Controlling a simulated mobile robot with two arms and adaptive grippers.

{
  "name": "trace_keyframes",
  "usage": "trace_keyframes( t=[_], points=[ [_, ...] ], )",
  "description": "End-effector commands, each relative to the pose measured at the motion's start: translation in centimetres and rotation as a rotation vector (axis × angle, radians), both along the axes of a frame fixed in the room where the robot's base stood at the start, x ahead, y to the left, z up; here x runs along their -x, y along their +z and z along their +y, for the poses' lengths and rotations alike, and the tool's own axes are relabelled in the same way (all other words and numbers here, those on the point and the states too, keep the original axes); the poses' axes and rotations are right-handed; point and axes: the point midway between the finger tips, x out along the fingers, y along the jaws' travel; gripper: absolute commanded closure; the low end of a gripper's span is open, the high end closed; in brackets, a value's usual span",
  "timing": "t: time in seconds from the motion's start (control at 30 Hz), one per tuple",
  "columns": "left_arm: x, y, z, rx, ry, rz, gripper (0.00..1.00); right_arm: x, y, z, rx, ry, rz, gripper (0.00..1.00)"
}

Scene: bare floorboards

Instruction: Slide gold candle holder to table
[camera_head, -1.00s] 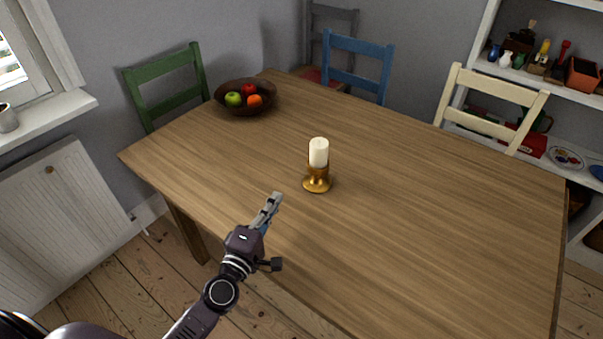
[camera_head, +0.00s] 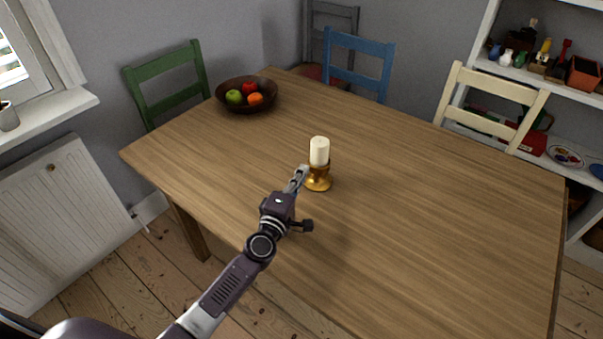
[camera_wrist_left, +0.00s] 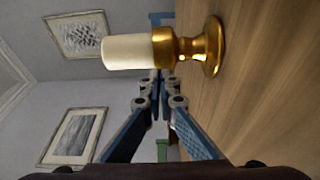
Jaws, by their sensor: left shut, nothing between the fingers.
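The gold candle holder (camera_head: 319,181) stands upright on the wooden table (camera_head: 420,220) with a white candle (camera_head: 319,151) in it. In the left wrist view the gold holder (camera_wrist_left: 190,52) and the candle (camera_wrist_left: 127,52) appear sideways, close by, beyond the fingers. My left gripper (camera_head: 299,176) is shut and empty. Its fingertips are just left of the holder in the head view; I cannot tell whether they touch it. The left gripper's fingers (camera_wrist_left: 157,82) also show in the left wrist view. My right gripper is not in view.
A dark bowl (camera_head: 232,104) of fruit stands at the table's far left corner. Green (camera_head: 165,78), blue (camera_head: 357,62) and cream (camera_head: 492,100) chairs stand around the table. Shelves (camera_head: 590,90) are at the right. The table's right half is clear.

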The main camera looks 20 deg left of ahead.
Motion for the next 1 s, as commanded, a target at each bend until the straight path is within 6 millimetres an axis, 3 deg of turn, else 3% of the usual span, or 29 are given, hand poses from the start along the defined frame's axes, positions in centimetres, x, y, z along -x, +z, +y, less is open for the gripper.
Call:
trace_keyframes(
  t=[0.27,0.7,1.0],
  points=[
    [-0.3,0.0,-0.4,0.001,0.000,-0.001,1.00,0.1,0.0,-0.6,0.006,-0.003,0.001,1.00],
    [-5.4,0.0,-6.3,0.002,0.000,-0.001,1.00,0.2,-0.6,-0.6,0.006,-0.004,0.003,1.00],
    [-5.6,0.0,-6.5,0.000,0.000,0.000,1.00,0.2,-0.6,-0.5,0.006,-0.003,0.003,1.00]
  ],
)
